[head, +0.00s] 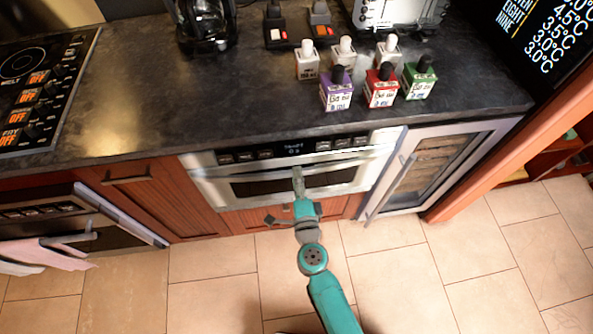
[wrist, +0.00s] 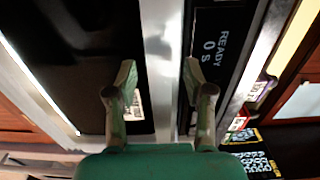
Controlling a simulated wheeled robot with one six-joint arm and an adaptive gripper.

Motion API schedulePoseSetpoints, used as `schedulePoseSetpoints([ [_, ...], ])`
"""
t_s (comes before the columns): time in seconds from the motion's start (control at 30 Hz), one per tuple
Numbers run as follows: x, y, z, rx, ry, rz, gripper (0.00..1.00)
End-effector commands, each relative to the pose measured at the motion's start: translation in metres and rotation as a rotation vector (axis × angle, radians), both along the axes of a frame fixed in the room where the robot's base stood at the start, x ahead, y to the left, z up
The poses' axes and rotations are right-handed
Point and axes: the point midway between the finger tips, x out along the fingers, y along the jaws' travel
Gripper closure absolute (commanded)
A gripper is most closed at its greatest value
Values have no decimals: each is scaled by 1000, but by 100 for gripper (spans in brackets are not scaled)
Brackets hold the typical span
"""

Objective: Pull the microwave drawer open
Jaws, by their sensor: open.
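The microwave drawer (head: 225,195) is built in below the counter, with a steel front and a dark window. Its black control strip (head: 235,156) runs along the top; in the wrist view the display (wrist: 215,50) reads READY and 0 S. A steel bar (head: 240,172) crosses the front below that strip and also shows in the wrist view (wrist: 163,30). My gripper (head: 298,172) is in front of the drawer's middle. In the wrist view my gripper (wrist: 160,75) is open, one finger on each side of the steel bar. Whether the fingers touch it is unclear. The drawer looks shut.
The dark countertop (head: 180,95) holds several small bottles (head: 338,92) and a coffee maker (head: 205,25). A glass-door cooler (head: 430,160) stands right of the drawer, a wooden cabinet (head: 165,195) left. The tiled floor (head: 210,280) in front is clear.

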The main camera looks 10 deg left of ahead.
Motion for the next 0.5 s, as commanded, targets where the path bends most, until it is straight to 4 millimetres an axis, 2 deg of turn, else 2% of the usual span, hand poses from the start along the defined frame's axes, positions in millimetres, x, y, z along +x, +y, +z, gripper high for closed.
schedulePoseSetpoints([
  [0.2,20,6,0,0,0,-1,48],
  [0.5,24,7,0,-1,1,0,48],
])
